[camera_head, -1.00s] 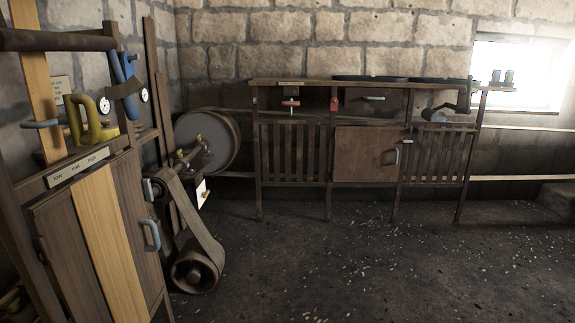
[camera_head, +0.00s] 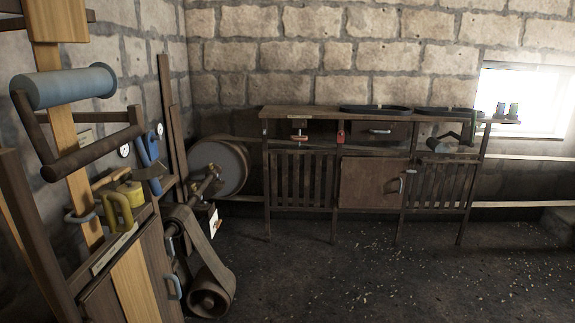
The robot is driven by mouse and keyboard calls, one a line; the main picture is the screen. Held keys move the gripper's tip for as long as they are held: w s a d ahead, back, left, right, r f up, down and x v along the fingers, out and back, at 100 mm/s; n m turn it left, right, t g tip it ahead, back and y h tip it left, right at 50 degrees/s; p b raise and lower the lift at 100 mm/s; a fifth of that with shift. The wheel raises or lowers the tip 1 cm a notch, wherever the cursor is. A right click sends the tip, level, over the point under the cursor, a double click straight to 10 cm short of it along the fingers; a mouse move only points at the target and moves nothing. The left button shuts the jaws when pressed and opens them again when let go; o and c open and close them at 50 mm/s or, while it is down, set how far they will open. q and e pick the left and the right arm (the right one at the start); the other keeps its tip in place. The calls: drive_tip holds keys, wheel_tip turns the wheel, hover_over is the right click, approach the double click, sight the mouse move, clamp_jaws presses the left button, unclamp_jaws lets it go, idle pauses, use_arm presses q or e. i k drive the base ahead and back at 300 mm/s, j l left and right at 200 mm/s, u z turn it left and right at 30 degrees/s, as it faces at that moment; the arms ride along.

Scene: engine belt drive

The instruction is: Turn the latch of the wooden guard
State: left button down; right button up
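Neither of my grippers shows in the head view. The wooden panel (camera_head: 376,183) under the far bench has slatted sections on both sides and appears closed. A small pale metal handle (camera_head: 402,184) stands at its right edge. A second wooden front (camera_head: 135,283), with a light plank down its middle, is on the near left stand.
A blue-grey roller (camera_head: 65,87) on a wooden crank, a yellow handle (camera_head: 119,210) and a blue lever (camera_head: 149,158) crowd the near left stand. A belt (camera_head: 197,245) and a large wheel (camera_head: 217,166) stand behind it. The floor (camera_head: 345,285) at centre right is free of large objects.

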sight(169, 246)
drive_tip(key=u, duration=0.9)
